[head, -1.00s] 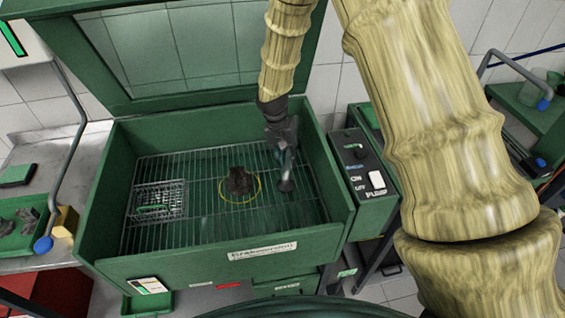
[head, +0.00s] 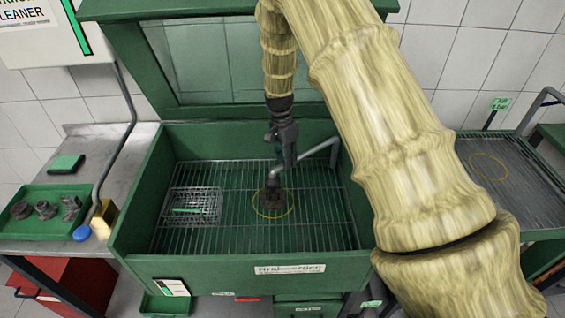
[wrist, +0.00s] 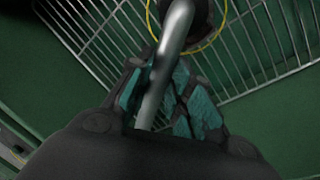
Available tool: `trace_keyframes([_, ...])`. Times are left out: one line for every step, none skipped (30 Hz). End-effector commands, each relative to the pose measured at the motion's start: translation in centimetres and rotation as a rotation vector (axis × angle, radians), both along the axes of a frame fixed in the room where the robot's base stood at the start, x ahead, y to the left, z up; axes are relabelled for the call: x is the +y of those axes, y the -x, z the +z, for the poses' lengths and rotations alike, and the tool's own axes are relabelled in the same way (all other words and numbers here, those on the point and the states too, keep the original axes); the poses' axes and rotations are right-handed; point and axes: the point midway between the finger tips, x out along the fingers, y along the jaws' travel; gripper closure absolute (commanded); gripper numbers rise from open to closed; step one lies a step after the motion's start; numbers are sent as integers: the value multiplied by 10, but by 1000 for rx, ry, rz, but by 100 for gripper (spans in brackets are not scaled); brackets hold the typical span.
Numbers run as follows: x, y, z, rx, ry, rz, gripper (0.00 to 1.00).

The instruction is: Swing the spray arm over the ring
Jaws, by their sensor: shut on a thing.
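The grey metal spray arm (head: 322,147) bends in from the right side of the green wash basin. Its nozzle end hangs above the yellow ring (head: 292,205) on the basin grate, over a dark part standing inside the ring. My gripper (head: 286,160) is shut on the spray arm. In the wrist view the bent tube (wrist: 177,35) runs between my teal-padded fingers (wrist: 166,98). The yellow ring (wrist: 217,38) shows beyond it, partly hidden by the tube and the dark part.
A wire basket (head: 192,205) sits on the grate left of the ring. The basin's front wall (head: 215,272) and side walls enclose the grate. A green parts tray (head: 40,232) lies on the left bench. The grate in front of the ring is clear.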

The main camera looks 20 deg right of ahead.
Motion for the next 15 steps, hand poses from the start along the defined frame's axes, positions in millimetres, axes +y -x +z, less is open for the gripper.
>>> trace_keyframes([-2, -2, 0, -4, 0, -11, 100])
trace_keyframes([-3, -2, 0, -4, 1, -14, 100])
trace_keyframes([-3, -3, 1, -5, 0, -16, 100])
trace_keyframes([-3, -3, 1, -5, 0, -18, 100])
trace_keyframes([-3, -3, 1, -6, 0, -19, 100])
trace_keyframes([-3, -3, 1, -6, 0, -19, 100])
trace_keyframes([-3, -4, 1, -7, 1, -19, 100])
trace_keyframes([-3, -4, 1, -7, 1, -19, 100])
trace_keyframes([-3, -4, 1, -8, 1, -19, 100])
trace_keyframes([-3, -4, 1, -8, 1, -19, 100])
trace_keyframes([-3, -5, 1, -8, 1, -19, 100])
trace_keyframes([-3, -5, 2, -10, 2, -19, 100])
trace_keyframes([-3, -5, 2, -10, 2, -19, 100])
trace_keyframes([-3, -5, 2, -11, 1, -18, 75])
trace_keyframes([-3, -5, 2, -11, 1, -18, 68])
